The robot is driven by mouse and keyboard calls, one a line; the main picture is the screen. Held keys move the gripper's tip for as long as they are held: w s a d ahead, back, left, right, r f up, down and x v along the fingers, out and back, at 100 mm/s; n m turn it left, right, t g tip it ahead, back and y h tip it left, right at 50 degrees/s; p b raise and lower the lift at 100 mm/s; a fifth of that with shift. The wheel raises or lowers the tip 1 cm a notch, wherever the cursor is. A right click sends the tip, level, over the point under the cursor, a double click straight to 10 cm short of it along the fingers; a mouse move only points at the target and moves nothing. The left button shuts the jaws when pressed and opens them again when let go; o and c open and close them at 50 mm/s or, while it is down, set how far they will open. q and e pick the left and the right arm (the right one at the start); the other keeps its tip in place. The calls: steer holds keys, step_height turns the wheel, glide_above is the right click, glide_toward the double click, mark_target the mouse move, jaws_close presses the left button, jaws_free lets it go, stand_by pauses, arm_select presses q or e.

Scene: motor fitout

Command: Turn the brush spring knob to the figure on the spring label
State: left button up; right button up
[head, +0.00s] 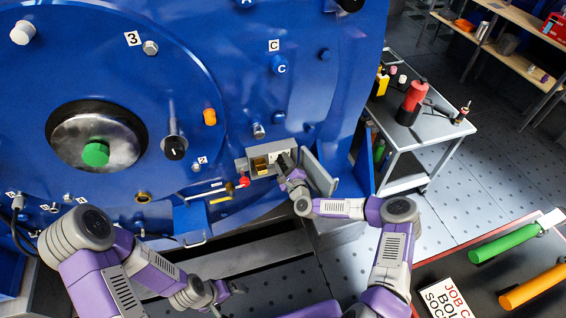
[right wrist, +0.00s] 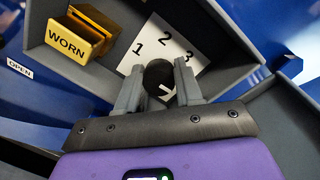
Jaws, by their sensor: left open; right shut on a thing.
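The brush spring knob (right wrist: 158,76) is black and round, on a white dial plate (right wrist: 150,45) with the figures 1, 2 and 3. My right gripper (right wrist: 158,88) is shut on it, one finger on each side; a white mark shows low on the knob, partly hidden. In the head view my right gripper (head: 284,165) reaches into the open grey brush box (head: 242,166). A brass block marked WORN (right wrist: 80,35) sits left of the dial. My left gripper (head: 232,289) is open and empty, low and away from the machine. I cannot make out a spring label.
The box's grey door (head: 320,172) stands open at the right, close to my right wrist. A blue tray (head: 192,222) juts out below. A tool cart (head: 420,130) stands at the right.

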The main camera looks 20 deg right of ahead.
steer(key=shift+f+m, duration=0.1)
steer(key=shift+m, duration=0.4)
steer(key=o, duration=1)
steer(key=shift+o, duration=0.2)
steer(key=shift+s, duration=0.1)
steer(key=s+d+p, duration=0.1)
steer(key=s+p, duration=0.1)
steer(key=s, duration=0.5)
steer(key=shift+s, duration=0.2)
steer(key=shift+a, duration=0.1)
